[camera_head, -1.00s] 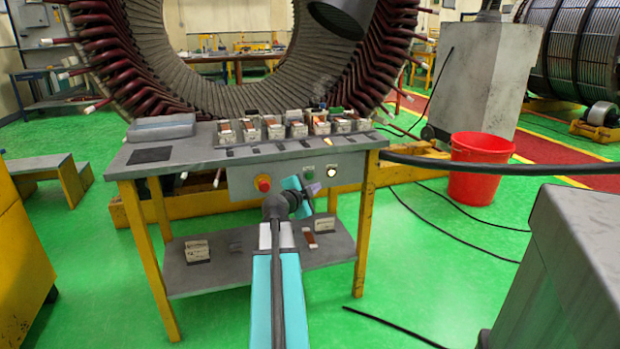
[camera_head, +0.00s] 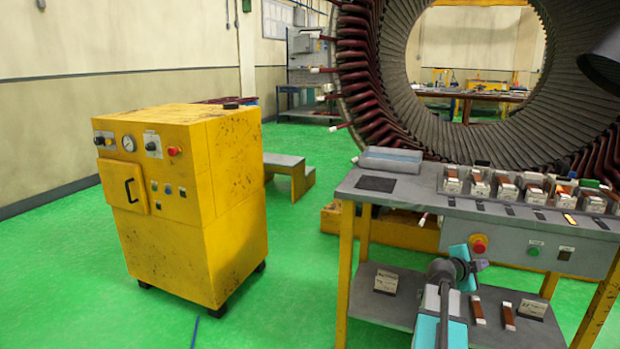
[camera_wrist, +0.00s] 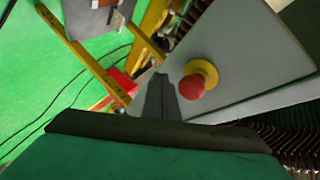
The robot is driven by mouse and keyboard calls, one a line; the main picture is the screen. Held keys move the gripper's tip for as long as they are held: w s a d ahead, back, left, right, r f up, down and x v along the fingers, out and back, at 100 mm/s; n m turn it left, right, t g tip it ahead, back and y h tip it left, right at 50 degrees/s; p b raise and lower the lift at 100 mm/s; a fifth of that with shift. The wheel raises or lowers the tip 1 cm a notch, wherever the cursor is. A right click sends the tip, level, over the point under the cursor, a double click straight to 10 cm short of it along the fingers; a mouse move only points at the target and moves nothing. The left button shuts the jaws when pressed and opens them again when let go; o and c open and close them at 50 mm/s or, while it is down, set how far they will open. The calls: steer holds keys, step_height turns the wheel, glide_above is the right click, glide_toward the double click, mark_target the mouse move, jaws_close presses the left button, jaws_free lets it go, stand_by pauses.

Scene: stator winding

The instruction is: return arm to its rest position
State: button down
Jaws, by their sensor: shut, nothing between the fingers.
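My arm (camera_head: 440,315), with turquoise links, reaches up in front of the workbench at the lower right of the head view. My gripper (camera_wrist: 161,85) shows in the wrist view as two dark fingers closed together, with nothing held. They point toward the bench's grey front panel, beside the red stop button (camera_wrist: 192,87) with its yellow ring. The same stop button (camera_head: 479,245) shows in the head view just above the wrist. In the head view the fingertips are small and hard to make out.
The workbench (camera_head: 425,203) carries a row of small parts bins (camera_head: 508,188); its lower shelf (camera_head: 400,308) holds several small items. A yellow cabinet (camera_head: 185,200) stands at left. Behind the bench is the large stator ring (camera_head: 390,80). Green floor (camera_head: 300,280) between cabinet and bench is clear.

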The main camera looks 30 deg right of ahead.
steer(key=w+a+f+n+t+y+p, duration=0.1)
steer(key=w+a+f+n+y+p, duration=0.1)
steer(key=w+a+f, duration=0.5)
steer(key=w+a+f+n+t+y+p, duration=0.1)
steer(key=w+a+f+p, duration=0.25)
steer(key=w+a, duration=0.5)
steer(key=a+f+n+y+p, duration=0.2)
steer(key=a+f, duration=0.5)
steer(key=a, duration=0.4)
steer(key=a+f+n+y+p, duration=0.25)
steer(key=a+f, duration=0.35)
steer(key=a, duration=0.4)
steer(key=s+a+f+n+g+y+p, duration=0.1)
steer(key=s+a+f+n+p, duration=0.15)
steer(key=s+a+f, duration=0.45)
steer(key=s+a+f+n+g+y+p, duration=0.2)
steer(key=s+a+f+n, duration=0.15)
steer(key=a, duration=0.85)
steer(key=s+a+n+g+y, duration=0.2)
steer(key=s+a+n, duration=0.5)
steer(key=s, duration=0.2)
steer(key=s+a+f+n+g+y+p, duration=0.1)
steer(key=s+a+n+g+y, duration=0.1)
steer(key=s+a+n, duration=0.5)
steer(key=shift+s+a+f+g, duration=0.25)
steer(key=shift+s+g, duration=0.55)
steer(key=shift+s, duration=0.7)
